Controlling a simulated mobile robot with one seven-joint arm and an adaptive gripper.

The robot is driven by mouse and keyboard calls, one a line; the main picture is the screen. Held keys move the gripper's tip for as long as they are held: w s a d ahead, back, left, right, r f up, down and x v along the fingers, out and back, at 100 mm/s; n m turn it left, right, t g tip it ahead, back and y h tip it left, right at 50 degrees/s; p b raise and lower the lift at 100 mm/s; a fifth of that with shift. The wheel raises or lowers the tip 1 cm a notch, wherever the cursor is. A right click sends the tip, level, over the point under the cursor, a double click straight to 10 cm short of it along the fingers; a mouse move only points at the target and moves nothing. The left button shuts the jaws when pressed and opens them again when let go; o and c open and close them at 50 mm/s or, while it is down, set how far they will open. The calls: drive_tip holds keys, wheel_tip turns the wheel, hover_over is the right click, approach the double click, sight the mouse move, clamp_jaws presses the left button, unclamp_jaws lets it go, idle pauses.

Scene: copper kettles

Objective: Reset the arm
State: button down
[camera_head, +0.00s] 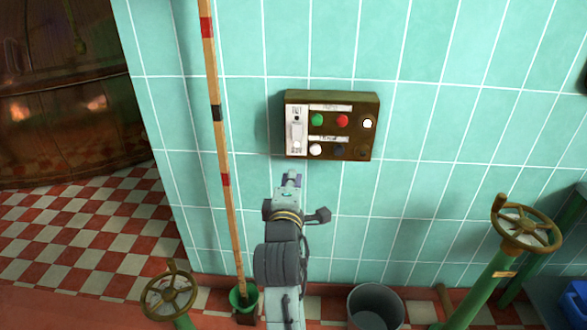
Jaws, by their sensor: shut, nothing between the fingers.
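My gripper (291,180) is in the middle of the view, at the end of my arm, which reaches up from the bottom edge. Its fingers are shut with nothing held, and they point toward the tiled wall just below a control box. The control box (362,144) is a brown panel on the wall with green, red, white and dark buttons and a white switch plate at its left. In the picture my gripper's tip is below the box's lower left corner. I cannot tell how far it is from the wall.
A striped wooden pole (219,140) stands left of my arm in a green holder (243,299). A grey bucket (376,306) is at bottom right of my arm. Valve wheels stand at right (526,222) and lower left (170,290). A copper kettle (65,110) is at far left, beyond checkered floor.

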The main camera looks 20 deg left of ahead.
drive_tip(key=shift+s+d+f, duration=0.1)
drive_tip(key=shift+s+d, duration=0.1)
drive_tip(key=shift+s, duration=0.45)
